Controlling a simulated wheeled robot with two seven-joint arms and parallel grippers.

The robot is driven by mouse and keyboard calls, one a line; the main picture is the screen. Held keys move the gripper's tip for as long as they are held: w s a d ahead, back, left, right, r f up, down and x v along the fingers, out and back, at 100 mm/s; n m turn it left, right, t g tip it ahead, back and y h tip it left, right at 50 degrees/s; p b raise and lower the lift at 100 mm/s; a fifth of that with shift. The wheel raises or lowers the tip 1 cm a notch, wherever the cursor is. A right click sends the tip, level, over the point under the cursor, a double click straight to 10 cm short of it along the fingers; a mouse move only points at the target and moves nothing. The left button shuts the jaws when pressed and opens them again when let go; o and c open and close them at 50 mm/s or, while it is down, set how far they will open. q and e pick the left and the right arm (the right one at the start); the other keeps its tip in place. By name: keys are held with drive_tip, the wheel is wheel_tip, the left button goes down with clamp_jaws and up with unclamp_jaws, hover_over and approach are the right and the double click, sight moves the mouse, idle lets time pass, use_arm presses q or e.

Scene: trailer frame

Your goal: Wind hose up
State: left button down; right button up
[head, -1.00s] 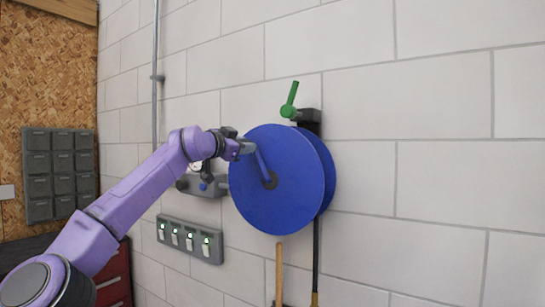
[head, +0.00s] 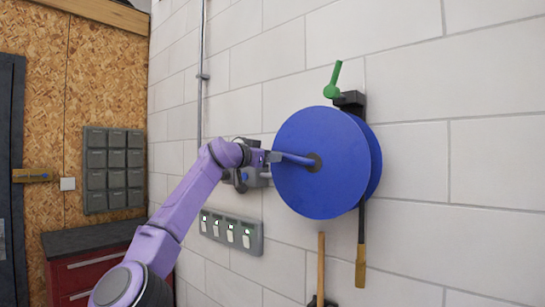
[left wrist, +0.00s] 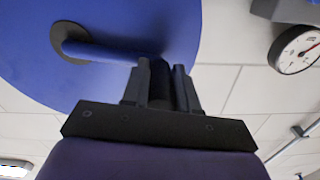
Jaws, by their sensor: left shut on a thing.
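A large blue hose reel (head: 322,185) is mounted on the white block wall, right of centre in the head view. A blue crank arm (head: 295,158) runs from its dark hub (head: 314,162) to the left. My left gripper (head: 272,157) is shut on the crank's handle at the reel's left edge. In the left wrist view the fingers (left wrist: 162,85) close around the crank handle (left wrist: 179,88), and the blue reel face (left wrist: 50,25) fills the upper left. I see no loose hose. My right gripper is not in view.
A green lever (head: 334,80) sits on a dark bracket above the reel. A switch panel (head: 231,232) is below left on the wall. Long-handled tools (head: 321,265) hang below the reel. A red cabinet (head: 95,268) stands left.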

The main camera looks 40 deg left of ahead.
use_arm(q)
drive_tip(key=shift+a+f+b, duration=0.1)
drive_tip(key=shift+f+b, duration=0.65)
drive_tip(key=shift+f, duration=0.4)
drive_tip(key=c, duration=0.9)
unclamp_jaws()
drive_tip(key=shift+o, duration=0.2)
drive_tip(key=s+b, duration=0.7)
drive_tip(key=s, duration=0.3)
drive_tip(key=shift+s+b, duration=0.2)
drive_tip(key=shift+b, duration=0.15)
